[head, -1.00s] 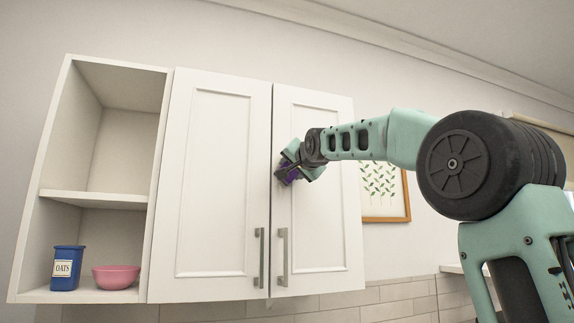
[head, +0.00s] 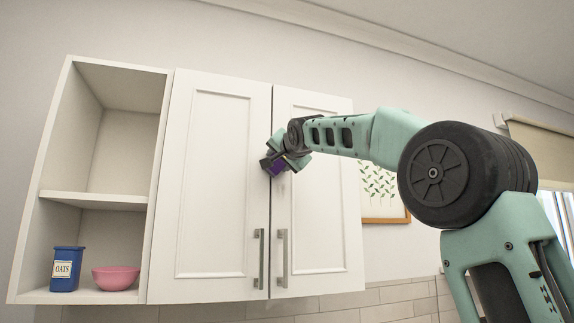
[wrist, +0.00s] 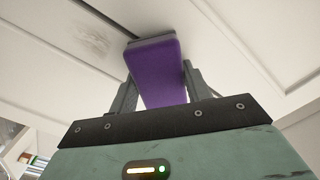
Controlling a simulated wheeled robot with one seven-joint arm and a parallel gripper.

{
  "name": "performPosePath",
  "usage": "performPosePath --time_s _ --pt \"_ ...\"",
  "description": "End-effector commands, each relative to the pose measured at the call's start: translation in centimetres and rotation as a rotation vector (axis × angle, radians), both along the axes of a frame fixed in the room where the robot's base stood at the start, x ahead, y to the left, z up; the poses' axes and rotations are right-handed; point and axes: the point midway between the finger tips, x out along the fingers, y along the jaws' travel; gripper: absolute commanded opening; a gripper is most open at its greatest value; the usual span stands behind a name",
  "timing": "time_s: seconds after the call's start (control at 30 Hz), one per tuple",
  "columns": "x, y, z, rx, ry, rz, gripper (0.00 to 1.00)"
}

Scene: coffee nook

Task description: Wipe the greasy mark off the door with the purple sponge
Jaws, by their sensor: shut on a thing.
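My gripper (head: 273,165) is shut on the purple sponge (wrist: 158,75), with one finger on each side of it in the wrist view. The sponge (head: 277,168) is in front of the white cabinet doors, close to the seam between them. Its grey far edge is at or very near the door surface; I cannot tell if it touches. The greasy mark (wrist: 92,38) is a faint grey smudge on the left door (head: 215,190), across the seam and to the left of the sponge in the wrist view. In the head view I cannot make out the mark.
The right door (head: 325,200) is shut beside the left one. Two metal handles (head: 260,260) stand out near the doors' lower inner edges. An open shelf at left holds a blue oats box (head: 67,269) and a pink bowl (head: 116,278). A framed leaf picture (head: 381,190) hangs at right.

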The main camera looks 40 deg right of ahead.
Motion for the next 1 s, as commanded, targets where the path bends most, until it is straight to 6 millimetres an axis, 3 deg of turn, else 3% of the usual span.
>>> performPosePath --time_s 0.43,1.0 --pt "-0.3 0.4 -0.2 0.002 0.000 0.001 0.27" --pt "-5.3 1.8 -0.2 0.001 0.000 0.000 0.27"
